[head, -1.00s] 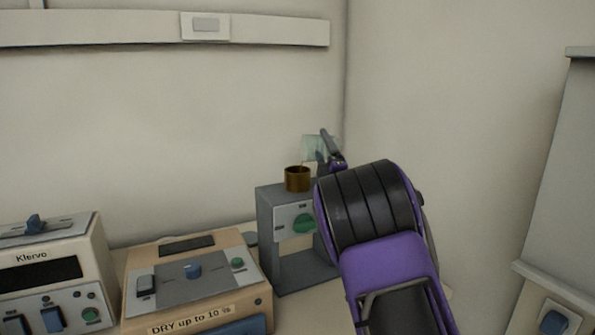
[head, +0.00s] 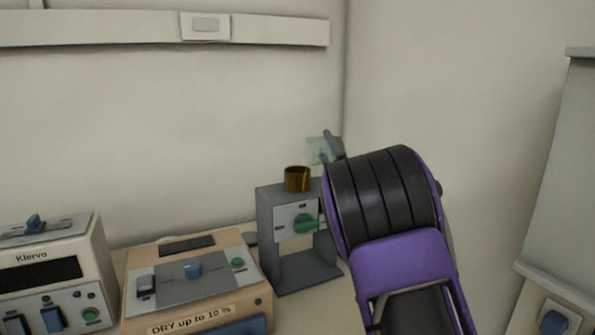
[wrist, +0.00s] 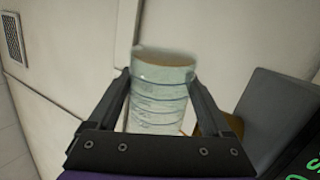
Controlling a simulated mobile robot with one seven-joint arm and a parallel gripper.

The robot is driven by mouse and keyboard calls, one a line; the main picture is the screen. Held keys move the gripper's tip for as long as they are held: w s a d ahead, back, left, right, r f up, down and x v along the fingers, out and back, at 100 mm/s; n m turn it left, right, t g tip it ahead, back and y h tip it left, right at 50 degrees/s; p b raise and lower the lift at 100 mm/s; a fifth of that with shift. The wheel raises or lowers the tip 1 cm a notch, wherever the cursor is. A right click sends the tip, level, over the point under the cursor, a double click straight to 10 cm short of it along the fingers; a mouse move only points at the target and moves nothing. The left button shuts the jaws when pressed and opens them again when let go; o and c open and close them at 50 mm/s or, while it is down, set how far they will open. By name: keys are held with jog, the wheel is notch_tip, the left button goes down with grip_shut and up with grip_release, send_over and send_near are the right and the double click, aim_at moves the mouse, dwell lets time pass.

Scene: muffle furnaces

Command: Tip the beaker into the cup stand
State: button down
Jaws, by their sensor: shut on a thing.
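The clear, pale-green beaker (head: 318,151) is in my gripper (head: 331,148), up and to the right of the brown cup (head: 297,179). The cup sits on top of the grey cup stand (head: 265,232), which has a green knob on its front. In the wrist view the ringed beaker (wrist: 158,100) stands between the two dark fingers of my gripper (wrist: 160,100), with a brownish tint at its mouth. A brown piece of the cup (wrist: 208,124) shows behind the right finger. In the head view my arm hides part of the gripper.
A beige box (head: 150,290) labelled "DRY up to 10 %" stands left of the stand, and a "Klervo" unit (head: 50,270) farther left. Walls close in behind and at the right. A grey panel (head: 565,180) hangs at the far right.

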jog(key=w+m+h, duration=0.1)
jog(key=m, duration=0.1)
jog(key=w+m+h, duration=0.1)
jog(key=m, duration=0.1)
jog(key=m+h, duration=0.1)
jog(key=m, duration=0.1)
jog(key=shift+w+d+f, duration=0.1)
jog(key=shift+w+f, duration=0.05)
jog(key=shift+w, duration=0.25)
